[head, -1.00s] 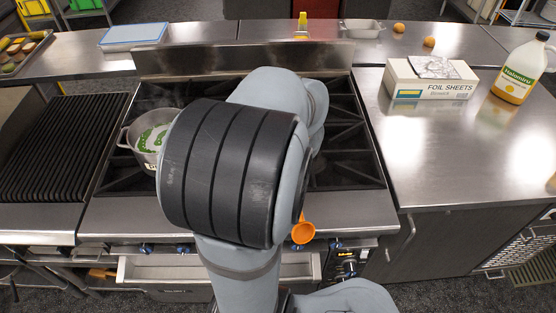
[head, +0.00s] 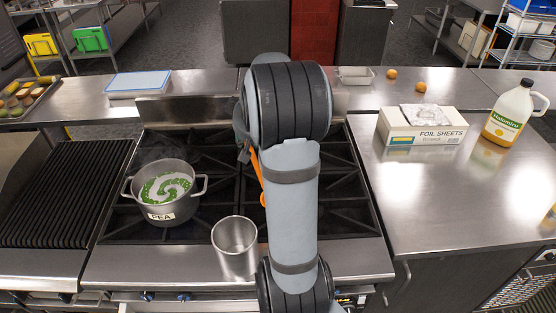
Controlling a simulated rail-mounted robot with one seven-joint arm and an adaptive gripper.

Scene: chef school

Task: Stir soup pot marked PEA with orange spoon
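The pot marked PEA (head: 162,216) stands upright on the left of the stove, its label facing me. Green soup (head: 165,188) with a pale swirl fills it. My gripper (head: 245,150) is mostly hidden behind my arm, over the middle of the stove and to the right of the pot. The orange spoon (head: 257,174) slants down from my gripper, which appears shut on its upper end. The spoon's lower part is partly hidden by my arm. The spoon is apart from the pot.
An empty metal canister (head: 235,262) stands at the stove's front edge, between pot and arm. A grill (head: 62,195) lies left. The right counter holds a foil box (head: 422,130) and a yellow-filled jug (head: 507,118). A blue-edged board (head: 138,84) lies behind the stove.

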